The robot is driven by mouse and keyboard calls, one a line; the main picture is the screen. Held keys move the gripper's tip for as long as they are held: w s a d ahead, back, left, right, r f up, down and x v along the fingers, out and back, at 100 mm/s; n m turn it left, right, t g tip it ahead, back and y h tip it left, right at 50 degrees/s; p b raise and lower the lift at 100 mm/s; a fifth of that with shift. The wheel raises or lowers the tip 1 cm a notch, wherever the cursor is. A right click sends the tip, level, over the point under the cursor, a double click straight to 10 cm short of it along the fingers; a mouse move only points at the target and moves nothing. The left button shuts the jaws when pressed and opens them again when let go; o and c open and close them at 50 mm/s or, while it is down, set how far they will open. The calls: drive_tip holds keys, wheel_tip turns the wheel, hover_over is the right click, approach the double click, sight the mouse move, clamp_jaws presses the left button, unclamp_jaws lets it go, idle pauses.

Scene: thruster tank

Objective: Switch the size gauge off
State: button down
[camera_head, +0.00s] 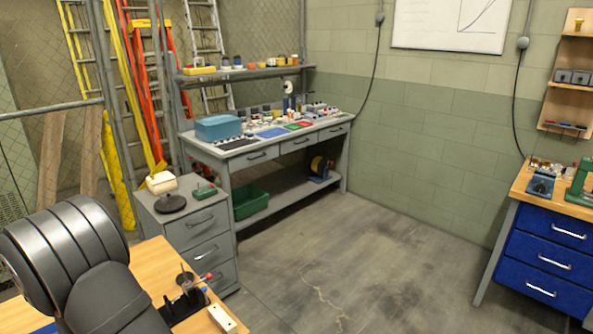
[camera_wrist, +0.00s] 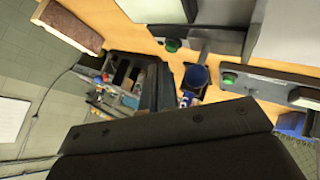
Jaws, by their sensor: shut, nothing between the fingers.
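I cannot tell for sure which thing is the size gauge. In the wrist view, a grey device with a green button (camera_wrist: 172,45) stands on a wooden bench top. A second device with a green button (camera_wrist: 229,80) is to its right, and a round blue part (camera_wrist: 196,77) lies between them. The dark bolted part of my gripper (camera_wrist: 170,130) fills the bottom of the wrist view, and it is shut and empty. It hides what lies below these devices. In the head view, my arm covers the lower left and my gripper's fingers do not show.
In the head view, a black stand with a red knob (camera_head: 186,298) and a small white box (camera_head: 222,318) sit on the near wooden bench (camera_head: 150,258). A grey drawer cabinet (camera_head: 200,235) stands behind it. The floor (camera_head: 360,255) in the middle is clear.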

wheel_tip(320, 180, up, 6)
idle(0.8)
